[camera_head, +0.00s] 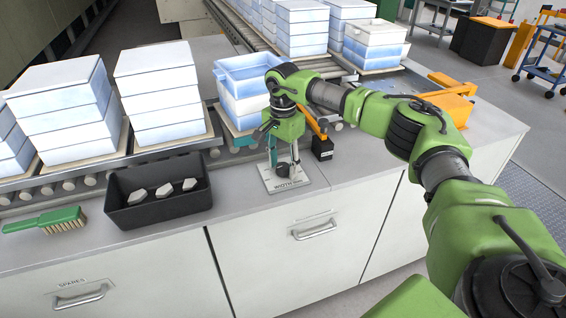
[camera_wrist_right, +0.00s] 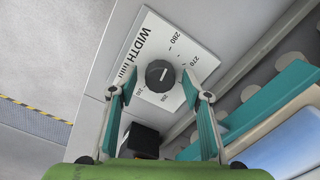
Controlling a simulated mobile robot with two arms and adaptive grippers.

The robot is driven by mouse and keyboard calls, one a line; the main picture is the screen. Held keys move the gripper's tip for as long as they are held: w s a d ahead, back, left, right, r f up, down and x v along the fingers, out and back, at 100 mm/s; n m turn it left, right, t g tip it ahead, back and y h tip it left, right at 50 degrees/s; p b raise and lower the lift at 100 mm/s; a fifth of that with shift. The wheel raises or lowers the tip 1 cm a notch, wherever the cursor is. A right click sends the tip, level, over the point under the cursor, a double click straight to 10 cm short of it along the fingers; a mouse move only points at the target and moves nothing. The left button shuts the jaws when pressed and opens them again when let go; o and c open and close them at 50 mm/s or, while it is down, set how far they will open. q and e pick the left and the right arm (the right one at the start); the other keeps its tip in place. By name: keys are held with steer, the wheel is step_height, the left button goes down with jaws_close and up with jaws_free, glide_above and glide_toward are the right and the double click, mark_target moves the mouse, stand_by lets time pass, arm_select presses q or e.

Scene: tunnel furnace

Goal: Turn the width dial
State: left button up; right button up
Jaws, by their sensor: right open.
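The width dial is a round dark knob (camera_wrist_right: 160,74) with a pale pointer line, on a white plate (camera_wrist_right: 185,45) marked WIDTH with a number scale. In the head view the plate (camera_head: 303,187) lies on the grey counter and the dial (camera_head: 283,171) is partly hidden by my gripper. My right gripper (camera_head: 284,164) points down over the dial. In the right wrist view its two teal fingers (camera_wrist_right: 161,95) are open and apart, with the dial showing between and just beyond the tips. I cannot tell whether they touch it. My left gripper is not in view.
A black bin (camera_head: 158,216) with pale pieces and a green brush (camera_head: 45,221) lie on the counter to the left. A roller conveyor (camera_head: 100,185) carries stacked white-blue boxes (camera_head: 160,90) along the back.

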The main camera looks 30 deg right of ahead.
steer(key=c, duration=1.1)
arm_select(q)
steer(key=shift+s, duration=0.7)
